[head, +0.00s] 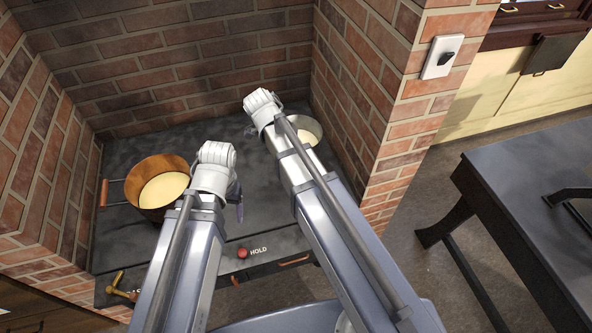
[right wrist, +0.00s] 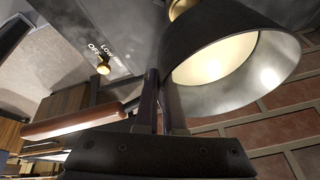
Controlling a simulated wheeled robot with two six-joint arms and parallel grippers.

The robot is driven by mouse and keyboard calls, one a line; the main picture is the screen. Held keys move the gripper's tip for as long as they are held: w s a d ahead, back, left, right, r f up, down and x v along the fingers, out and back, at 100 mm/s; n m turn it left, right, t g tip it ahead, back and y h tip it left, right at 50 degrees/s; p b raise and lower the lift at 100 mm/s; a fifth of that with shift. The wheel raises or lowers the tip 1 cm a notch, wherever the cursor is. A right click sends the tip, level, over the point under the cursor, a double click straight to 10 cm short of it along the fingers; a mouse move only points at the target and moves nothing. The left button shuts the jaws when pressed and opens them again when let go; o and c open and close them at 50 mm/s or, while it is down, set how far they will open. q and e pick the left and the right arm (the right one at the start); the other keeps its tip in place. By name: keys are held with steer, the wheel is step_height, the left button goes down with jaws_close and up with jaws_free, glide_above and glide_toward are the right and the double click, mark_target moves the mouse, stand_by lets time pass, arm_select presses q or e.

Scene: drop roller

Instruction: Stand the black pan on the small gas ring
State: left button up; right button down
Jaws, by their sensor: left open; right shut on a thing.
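The black pan (right wrist: 220,25) shows large in the right wrist view, with a dark outside, a shiny inner wall and pale contents. In the head view the pan (head: 309,128) is partly hidden behind my right arm, near the back right corner of the hob. My right gripper (right wrist: 162,75) is shut on the pan, with a brown handle (right wrist: 75,123) beside its fingers; the exact grip is unclear. In the head view its jaws are hidden. My left gripper (head: 239,206) is open and empty above the middle of the hob. I cannot make out the small gas ring.
A copper pot (head: 158,185) with pale contents stands on the hob's left (head: 125,155). Brick walls enclose the back and sides. A red knob (head: 243,252) marked HOLD and a brass fitting (head: 122,287) are at the front. A dark table (head: 530,170) stands at right.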

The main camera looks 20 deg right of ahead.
arm_select(q)
steer(key=shift+f+b, duration=4.65)
steer(key=shift+f, duration=0.2)
arm_select(e)
step_height(320, 180, down, 10)
steer(key=shift+r, duration=0.2)
arm_select(q)
steer(key=shift+f, duration=0.15)
arm_select(e)
steer(key=shift+f, duration=0.15)
steer(key=c, duration=1)
jaws_free()
arm_select(q)
step_height(320, 180, up, 11)
steer(key=p, duration=1.1)
steer(key=shift+r, duration=0.2)
arm_select(e)
steer(key=v, duration=1.2)
